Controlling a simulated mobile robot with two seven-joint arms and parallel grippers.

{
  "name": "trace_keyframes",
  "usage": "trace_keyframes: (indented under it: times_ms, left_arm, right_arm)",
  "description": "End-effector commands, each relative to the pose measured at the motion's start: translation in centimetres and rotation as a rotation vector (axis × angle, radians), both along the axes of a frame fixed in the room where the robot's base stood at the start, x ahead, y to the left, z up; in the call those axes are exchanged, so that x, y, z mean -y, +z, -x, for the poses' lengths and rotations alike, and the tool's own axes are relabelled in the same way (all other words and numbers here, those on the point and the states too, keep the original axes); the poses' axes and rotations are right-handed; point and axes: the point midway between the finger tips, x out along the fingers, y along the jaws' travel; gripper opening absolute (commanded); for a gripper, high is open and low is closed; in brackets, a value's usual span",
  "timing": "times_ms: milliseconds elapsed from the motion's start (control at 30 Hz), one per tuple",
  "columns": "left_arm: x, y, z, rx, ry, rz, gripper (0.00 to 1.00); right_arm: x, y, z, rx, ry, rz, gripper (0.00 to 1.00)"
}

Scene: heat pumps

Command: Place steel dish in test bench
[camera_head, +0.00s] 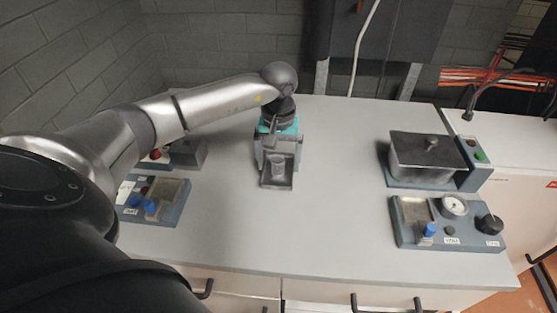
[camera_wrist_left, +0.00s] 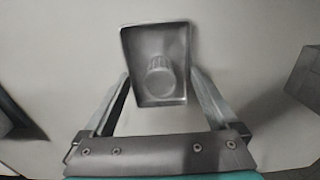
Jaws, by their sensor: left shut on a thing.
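The steel dish (camera_wrist_left: 140,88) is a small rectangular metal tray with a ribbed round piece (camera_wrist_left: 159,76) in its middle. I cannot tell whether that piece is fixed to it. The dish also shows in the head view (camera_head: 277,184), over the middle of the table. My left gripper (camera_wrist_left: 159,98) is shut on the near part of the dish; it shows in the head view too (camera_head: 277,160), pointing down. I cannot tell whether the dish touches the table. A blue-grey bench unit with a gauge (camera_head: 448,225) stands at the right front. My right gripper is not in view.
A steel box with a knobbed lid (camera_head: 428,155) stands behind the gauge unit. A blue-grey unit with blue knobs (camera_head: 155,203) stands at the left, with another unit (camera_head: 187,153) behind it, partly hidden by my arm. The table (camera_head: 300,240) is clear around the dish.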

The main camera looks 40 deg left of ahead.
Motion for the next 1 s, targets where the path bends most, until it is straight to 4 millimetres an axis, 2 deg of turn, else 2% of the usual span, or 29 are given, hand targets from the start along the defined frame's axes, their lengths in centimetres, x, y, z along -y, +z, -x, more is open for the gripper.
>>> trace_keyframes:
  times_ms: [133,167,200,567,1000]
  left_arm:
    - [0.0,-0.4,0.0,0.002,0.0,0.0,0.24]
    - [0.0,-0.3,0.0,0.0,0.0,0.0,0.97]
    - [0.0,-0.3,0.0,0.0,0.0,0.0,1.0]
    - [0.0,0.3,0.0,0.0,0.0,0.0,1.0]
    - [0.0,9.3,-0.1,0.004,0.0,0.0,1.0]
  right_arm:
    - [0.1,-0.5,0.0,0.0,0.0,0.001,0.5]
    - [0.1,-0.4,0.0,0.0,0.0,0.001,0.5]
    - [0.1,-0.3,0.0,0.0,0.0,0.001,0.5]
    - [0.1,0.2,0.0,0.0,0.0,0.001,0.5]
    - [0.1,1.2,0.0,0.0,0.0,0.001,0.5]
